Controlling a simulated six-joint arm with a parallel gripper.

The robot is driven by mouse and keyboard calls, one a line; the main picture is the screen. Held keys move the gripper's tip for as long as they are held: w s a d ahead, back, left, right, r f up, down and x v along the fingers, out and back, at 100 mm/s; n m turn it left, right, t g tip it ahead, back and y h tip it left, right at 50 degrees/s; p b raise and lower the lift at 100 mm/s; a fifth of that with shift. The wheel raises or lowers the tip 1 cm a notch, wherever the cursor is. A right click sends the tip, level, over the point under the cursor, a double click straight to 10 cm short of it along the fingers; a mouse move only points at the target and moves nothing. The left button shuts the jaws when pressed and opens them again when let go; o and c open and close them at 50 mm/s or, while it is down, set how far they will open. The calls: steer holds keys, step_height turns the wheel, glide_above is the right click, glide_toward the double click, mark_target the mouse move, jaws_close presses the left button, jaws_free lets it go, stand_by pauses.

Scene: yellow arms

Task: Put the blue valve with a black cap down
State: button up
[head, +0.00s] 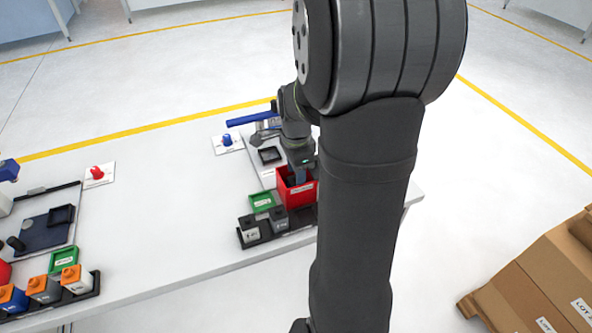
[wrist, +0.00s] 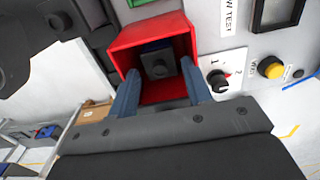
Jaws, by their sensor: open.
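The blue valve with a black cap (wrist: 159,66) sits inside the red bin (wrist: 122,42) in the wrist view. Mostly its dark cap shows, with a little blue beside it. My gripper (wrist: 160,72) is open, its two blue-grey fingers reaching into the bin's mouth, one to each side of the valve and apart from it in the picture. In the head view the red bin (head: 308,193) stands near the table's front edge with my gripper (head: 297,178) over it. The valve cannot be made out there.
A green tray (head: 262,202) and a black rack (head: 262,238) with grey blocks stand left of the bin. A panel with a black knob (wrist: 218,80) and yellow button (wrist: 271,68) lies close beside it. Bare table (head: 170,195) stretches left.

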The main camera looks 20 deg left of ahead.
step_height(320, 180, up, 13)
stand_by(0.4)
step_height(320, 180, down, 13)
steer(key=shift+r, duration=0.4)
stand_by(0.5)
stand_by(0.3)
